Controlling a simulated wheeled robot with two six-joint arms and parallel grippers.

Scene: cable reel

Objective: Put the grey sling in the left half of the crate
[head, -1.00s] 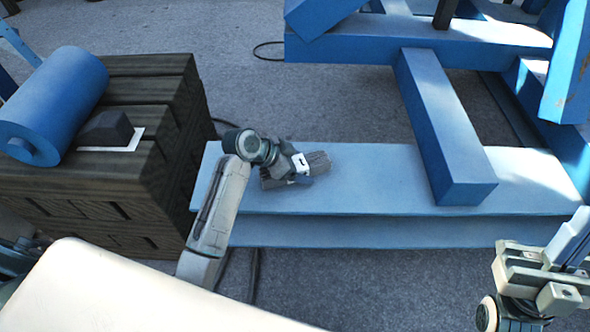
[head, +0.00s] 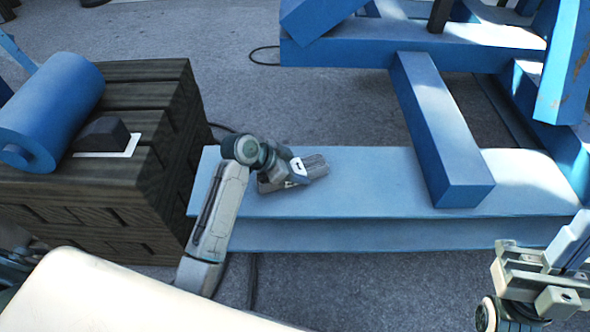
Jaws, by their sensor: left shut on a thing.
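The grey sling (head: 316,164) is a small ribbed grey bundle over the pale blue ledge in the middle of the head view. My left gripper (head: 296,170) is shut on the sling. The sling shows on both sides of the jaws, which hide its middle. Whether the sling touches the ledge cannot be told. My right gripper (head: 560,262) is at the lower right, away from the sling, and its jaw gap is unclear. I cannot make out a crate with two halves in this view.
The pale blue ledge (head: 400,185) runs across the middle, with blue beams (head: 440,130) above its right part. At left, a dark slatted wooden block (head: 120,185) bears a blue roll (head: 52,108) and a dark wedge (head: 102,133). Grey floor lies behind.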

